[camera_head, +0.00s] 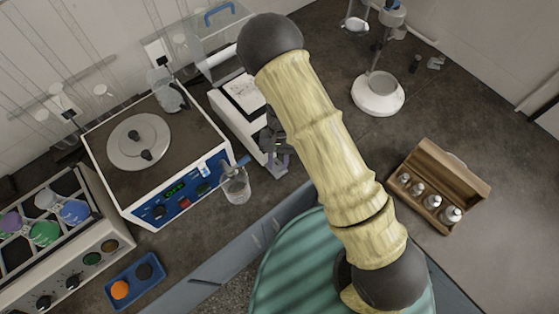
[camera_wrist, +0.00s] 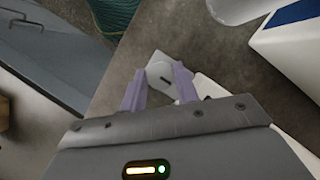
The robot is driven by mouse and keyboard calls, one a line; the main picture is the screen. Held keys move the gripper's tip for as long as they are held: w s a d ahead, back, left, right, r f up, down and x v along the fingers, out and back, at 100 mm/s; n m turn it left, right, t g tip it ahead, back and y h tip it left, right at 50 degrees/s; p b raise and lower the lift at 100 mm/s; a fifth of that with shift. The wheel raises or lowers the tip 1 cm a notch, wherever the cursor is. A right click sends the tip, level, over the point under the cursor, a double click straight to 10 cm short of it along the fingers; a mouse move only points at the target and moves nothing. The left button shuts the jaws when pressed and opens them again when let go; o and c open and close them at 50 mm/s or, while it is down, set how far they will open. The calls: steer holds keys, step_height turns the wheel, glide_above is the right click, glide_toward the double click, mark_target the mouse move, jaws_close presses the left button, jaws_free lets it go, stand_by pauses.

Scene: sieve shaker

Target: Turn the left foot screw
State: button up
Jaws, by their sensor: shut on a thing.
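In the wrist view, the foot screw (camera_wrist: 160,70) shows as a pale grey, flat piece with a short dark mark, low at the bench. My gripper (camera_wrist: 158,88) has its two purple fingers on either side of it, shut on it. In the head view, my gripper (camera_head: 279,165) is at the front end of the white balance-like instrument (camera_head: 232,115), just above the bench. My arm hides part of that instrument's right side, and the screw cannot be made out there.
A glass beaker (camera_head: 236,187) stands close to the left of my gripper. The white, blue-fronted unit (camera_head: 150,209) with a round plate is further left. A wooden box of weights (camera_head: 436,190) and a white-based stand (camera_head: 378,97) are at right. The bench edge is near.

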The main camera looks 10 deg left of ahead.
steer(key=shift+w+d+m, duration=0.15)
steer(key=shift+w+m, duration=0.05)
steer(key=shift+m, duration=0.4)
steer(key=m+y+b, duration=0.1)
steer(key=m+y, duration=0.1)
steer(key=m, duration=0.1)
steer(key=shift+s+m+b, duration=0.1)
steer(key=shift+m+b, duration=0.2)
steer(key=shift+b, duration=0.05)
steer(key=m+t+y+b, duration=0.1)
steer(key=m, duration=0.1)
steer(key=shift+s+m, duration=0.1)
steer(key=shift+m, duration=0.3)
steer(key=m+b, duration=0.2)
steer(key=m, duration=0.1)
steer(key=shift+d+f+t+y+b, duration=0.1)
steer(key=shift+d+t+y+b, duration=0.05)
steer(key=shift+t+y+b, duration=0.25)
steer(key=shift+s+m+t+y+b, duration=0.1)
steer(key=shift+m+t+y+b, duration=0.3)
steer(key=shift+m+b, duration=1)
steer(key=shift+m, duration=0.3)
steer(key=o, duration=1)
steer(key=shift+c, duration=0.2)
